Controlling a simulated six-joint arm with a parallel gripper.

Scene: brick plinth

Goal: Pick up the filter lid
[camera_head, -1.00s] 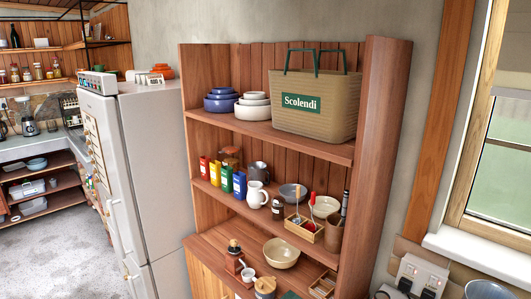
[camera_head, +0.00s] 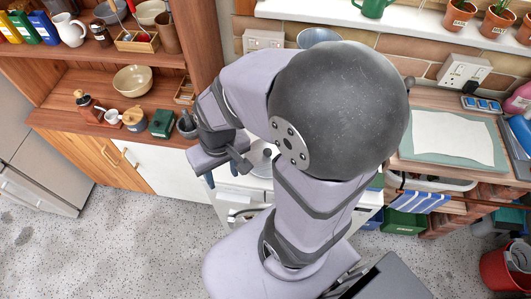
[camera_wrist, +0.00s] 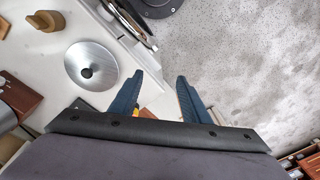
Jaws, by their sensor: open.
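The filter lid looks to be a round silver disc (camera_wrist: 91,66) with a small dark knob at its centre, lying on a white top. It is left of my gripper (camera_wrist: 157,85) in the wrist view. My gripper is open and empty, its two dark blue fingers apart, reaching over the edge of the white top with the speckled floor beyond. In the head view my gripper (camera_head: 226,173) is beside the white appliance, and a silver disc (camera_head: 262,158) shows next to it, partly hidden by my arm.
A wooden piece (camera_wrist: 45,20) and a brown block (camera_wrist: 18,96) stand left of the disc. The wooden shelf (camera_head: 95,100) with jars and bowls is at the left. A worktop with a green board (camera_head: 455,145) is at the right. The floor (camera_head: 130,240) is clear.

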